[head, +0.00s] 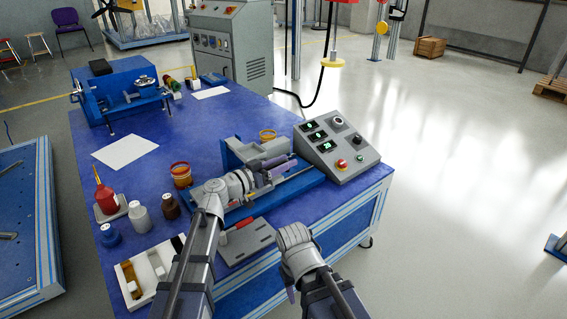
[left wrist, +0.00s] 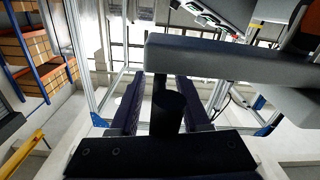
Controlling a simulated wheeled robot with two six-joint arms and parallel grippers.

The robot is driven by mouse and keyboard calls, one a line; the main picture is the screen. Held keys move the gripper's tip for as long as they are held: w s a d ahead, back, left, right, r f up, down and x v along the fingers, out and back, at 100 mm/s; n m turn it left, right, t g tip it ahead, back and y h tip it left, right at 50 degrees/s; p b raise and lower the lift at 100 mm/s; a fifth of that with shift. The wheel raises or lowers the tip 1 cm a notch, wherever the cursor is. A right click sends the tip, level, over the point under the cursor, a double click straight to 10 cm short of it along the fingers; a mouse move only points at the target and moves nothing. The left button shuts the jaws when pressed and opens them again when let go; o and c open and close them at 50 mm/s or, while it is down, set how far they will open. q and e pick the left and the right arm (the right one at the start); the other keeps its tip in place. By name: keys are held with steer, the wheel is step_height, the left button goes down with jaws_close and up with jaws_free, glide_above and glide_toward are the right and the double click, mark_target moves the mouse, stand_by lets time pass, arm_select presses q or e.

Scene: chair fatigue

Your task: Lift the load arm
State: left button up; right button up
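A grey bar that looks like the load arm (head: 262,152) sits on a blue fixture (head: 231,149) near the right side of the blue table. My left gripper (head: 279,167) is beside it on the near side, with its purple fingers pointing right. In the left wrist view, a thick grey bar (left wrist: 235,60) crosses in front of the open left fingers (left wrist: 163,90), which stand apart. Whether they touch the bar is unclear. My right gripper (head: 291,290) is low, over the table's front edge; its fingers are mostly hidden behind its wrist.
A grey control box (head: 338,148) with displays and a red button stands right of the fixture. A grey plate (head: 247,241) lies in front of it. Bottles, an orange-brown jar (head: 181,174) and a white tray (head: 147,274) stand left. A blue vise-like device (head: 122,90) is at the back.

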arm_select(q)
jaws_close()
stand_by(1.2)
